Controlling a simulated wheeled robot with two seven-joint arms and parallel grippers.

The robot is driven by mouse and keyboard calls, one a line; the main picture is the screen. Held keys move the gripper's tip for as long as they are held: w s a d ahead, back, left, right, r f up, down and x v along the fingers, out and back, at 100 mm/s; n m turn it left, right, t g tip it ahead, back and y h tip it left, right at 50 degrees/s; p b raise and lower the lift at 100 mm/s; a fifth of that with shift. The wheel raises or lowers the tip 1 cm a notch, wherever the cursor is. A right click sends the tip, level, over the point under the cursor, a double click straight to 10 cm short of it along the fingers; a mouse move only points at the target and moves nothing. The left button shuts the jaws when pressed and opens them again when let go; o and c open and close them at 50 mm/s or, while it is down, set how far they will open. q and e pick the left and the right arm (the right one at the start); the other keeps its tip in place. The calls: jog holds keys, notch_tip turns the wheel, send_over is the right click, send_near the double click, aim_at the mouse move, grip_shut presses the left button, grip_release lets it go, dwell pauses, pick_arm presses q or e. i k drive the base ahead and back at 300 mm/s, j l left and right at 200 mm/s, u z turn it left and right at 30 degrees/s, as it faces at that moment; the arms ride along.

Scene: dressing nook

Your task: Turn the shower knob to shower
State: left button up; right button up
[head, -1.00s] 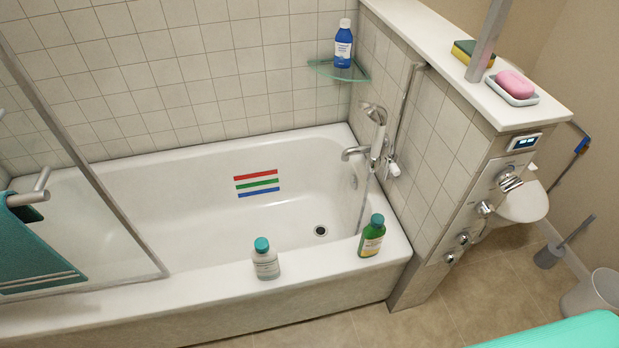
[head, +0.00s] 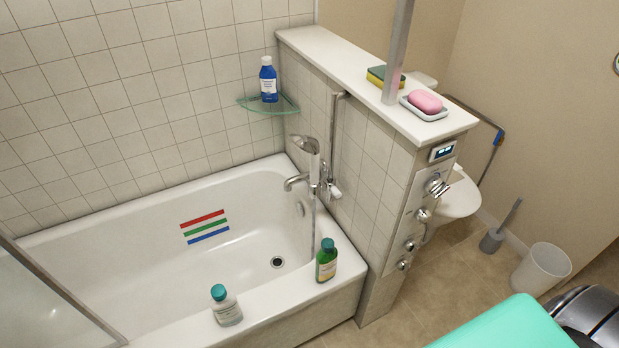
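A metal control panel (head: 414,215) is on the end face of the tiled half wall. It carries a small lit display (head: 443,151), a larger chrome knob with a lever (head: 437,186) at the top, and several smaller round knobs below, such as the one in the middle (head: 423,215). I cannot read any markings by the knobs. A chrome tub spout (head: 296,182) and a hand shower (head: 308,150) are on the inner side of the half wall. A thin line hangs below them into the tub; I cannot tell if it is hose or water. Neither gripper shows.
A white bathtub (head: 130,245) fills the left, with a white bottle (head: 226,305) and a green bottle (head: 326,260) on its rim. A soap dish (head: 424,111) and sponge (head: 385,77) lie on the ledge. A turquoise surface (head: 500,328) is at the bottom. Floor before the panel is clear.

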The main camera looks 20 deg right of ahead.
aim_at(411, 246)
jog(key=l+z, duration=0.1)
jog(key=z, duration=1.4)
